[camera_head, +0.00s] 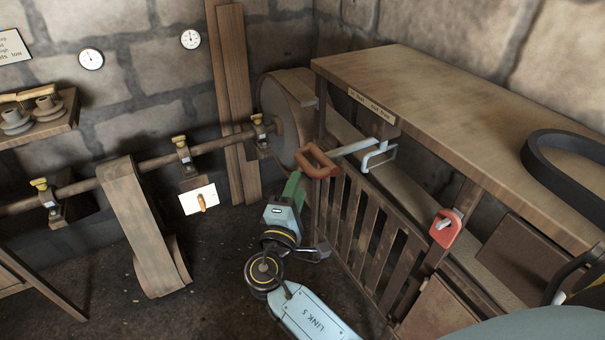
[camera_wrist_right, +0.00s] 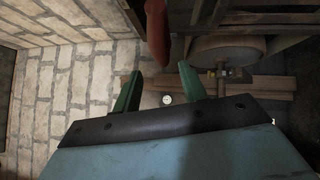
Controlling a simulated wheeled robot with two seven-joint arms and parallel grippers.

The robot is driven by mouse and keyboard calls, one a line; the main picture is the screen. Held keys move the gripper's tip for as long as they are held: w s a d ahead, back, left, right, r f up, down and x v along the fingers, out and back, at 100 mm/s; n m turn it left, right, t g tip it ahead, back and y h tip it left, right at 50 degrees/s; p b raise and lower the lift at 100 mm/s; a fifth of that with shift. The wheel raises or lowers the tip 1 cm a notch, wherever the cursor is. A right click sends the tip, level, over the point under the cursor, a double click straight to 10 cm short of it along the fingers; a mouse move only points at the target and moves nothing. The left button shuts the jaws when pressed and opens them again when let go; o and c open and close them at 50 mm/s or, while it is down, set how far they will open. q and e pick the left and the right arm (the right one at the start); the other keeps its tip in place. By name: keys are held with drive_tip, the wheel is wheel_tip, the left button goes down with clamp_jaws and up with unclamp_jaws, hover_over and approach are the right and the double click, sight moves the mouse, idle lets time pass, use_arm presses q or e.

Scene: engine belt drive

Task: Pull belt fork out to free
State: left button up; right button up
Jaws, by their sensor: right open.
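The belt fork (camera_head: 352,147) shows in the head view at the guard's upper edge. It has a pale blue rod, blue prongs at the belt on its right end, and a red-orange looped handle (camera_head: 316,164) on its left end. My right gripper (camera_head: 297,180) is just below and left of the handle, its green fingers pointing up. In the right wrist view the open fingers (camera_wrist_right: 160,72) have nothing between them. A red bar (camera_wrist_right: 157,32), seemingly the handle, is beyond them. I cannot tell whether they touch it. My left gripper is not in view.
A slatted wooden guard (camera_head: 358,215) stands below the fork, beside a wooden bench (camera_head: 440,85). A large wheel (camera_head: 279,118) and shaft (camera_head: 222,143) are behind. A red tag-like handle (camera_head: 445,229) is on the guard's right.

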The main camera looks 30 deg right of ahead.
drive_tip(key=v, duration=0.6)
drive_tip(key=shift+s+a, duration=0.1)
drive_tip(key=shift+a, duration=0.05)
wheel_tip(320, 180, down, 19)
drive_tip(key=s+n+g+y, duration=0.2)
drive_tip(key=g+y, duration=0.1)
drive_tip(key=y, duration=0.3)
drive_tip(key=s+d+f+g+y, duration=0.1)
drive_tip(key=s+f+g+y, duration=0.1)
drive_tip(key=s+f, duration=0.45)
drive_tip(key=s+d+f+g+y, duration=0.1)
drive_tip(key=s+f+g, duration=0.15)
drive_tip(key=f, duration=0.75)
drive_tip(key=s+d+f+m+g+y, duration=0.1)
drive_tip(key=s+d+f+m, duration=0.1)
drive_tip(key=s, duration=0.7)
drive_tip(key=s+d+f+m+g+y, duration=0.1)
drive_tip(key=s+d+f+m+g, duration=0.1)
drive_tip(key=s+f, duration=0.5)
drive_tip(key=s+d+f+m+g+y, duration=0.2)
drive_tip(key=s+d+f+m, duration=0.2)
drive_tip(key=s, duration=0.8)
drive_tip(key=shift+s+f+m, duration=0.3)
drive_tip(key=shift+f+m, duration=0.4)
drive_tip(key=shift+m, duration=0.3)
